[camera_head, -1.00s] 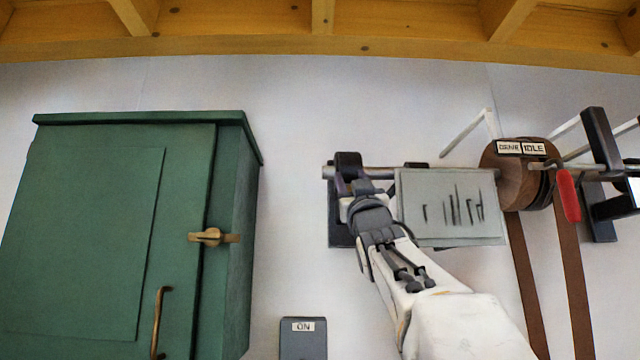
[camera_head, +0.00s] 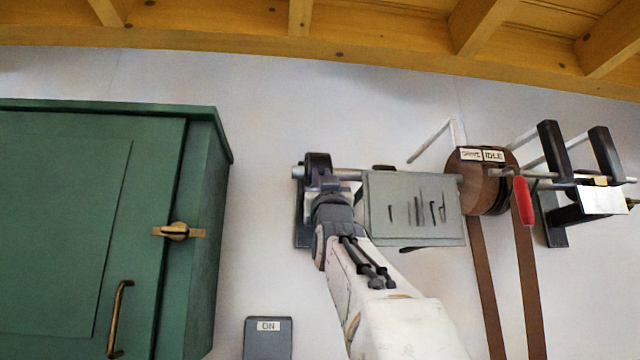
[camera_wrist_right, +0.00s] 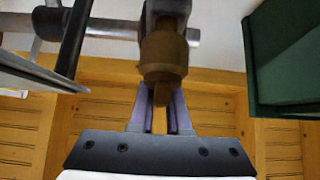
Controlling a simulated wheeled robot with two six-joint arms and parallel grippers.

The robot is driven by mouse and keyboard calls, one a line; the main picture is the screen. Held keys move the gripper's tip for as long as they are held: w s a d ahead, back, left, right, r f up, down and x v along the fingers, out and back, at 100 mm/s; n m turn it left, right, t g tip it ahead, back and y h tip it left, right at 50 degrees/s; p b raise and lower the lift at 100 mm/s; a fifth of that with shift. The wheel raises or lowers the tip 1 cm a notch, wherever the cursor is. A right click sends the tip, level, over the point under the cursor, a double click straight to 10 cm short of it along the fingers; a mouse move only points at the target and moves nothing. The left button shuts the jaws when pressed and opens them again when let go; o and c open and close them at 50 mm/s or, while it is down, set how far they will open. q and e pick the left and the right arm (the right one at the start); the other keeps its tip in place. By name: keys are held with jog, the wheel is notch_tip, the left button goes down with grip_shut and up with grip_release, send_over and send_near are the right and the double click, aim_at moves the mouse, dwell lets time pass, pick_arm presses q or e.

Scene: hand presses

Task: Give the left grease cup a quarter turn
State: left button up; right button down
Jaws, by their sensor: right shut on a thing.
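The left grease cup (camera_wrist_right: 164,58) is a brown, brass-like cup with a narrower end, set against the dark left bearing block (camera_wrist_right: 165,10) in the right wrist view. My right gripper (camera_wrist_right: 160,100) has its fingers close together at the cup's narrow end and is shut on it. In the head view my right gripper (camera_head: 326,188) is at the left bearing (camera_head: 318,162) on the wall, and the gripper and arm hide the cup there. My left gripper is in neither view.
A steel shaft (camera_head: 345,174) runs right from the bearing, behind a grey plate (camera_head: 415,210), to wooden pulleys (camera_head: 484,182) with brown belts. A red handle (camera_head: 523,200) hangs near them. A green cabinet (camera_head: 200,250) stands left, with bare wall between. An ON box (camera_head: 268,338) is below.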

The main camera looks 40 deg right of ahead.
jog(key=shift+w+d+f+m+g+h, duration=0.3)
jog(key=shift+w+f+m+g, duration=0.1)
jog(key=shift+f+m, duration=0.15)
jog(key=c, duration=0.9)
grip_release()
jog(key=shift+s+a+r, duration=0.1)
jog(key=shift+s+r, duration=0.1)
jog(key=shift+r, duration=0.05)
jog(key=b+v, duration=0.8)
jog(key=v, duration=0.2)
jog(key=shift+f, duration=0.25)
jog(key=shift+s, duration=0.1)
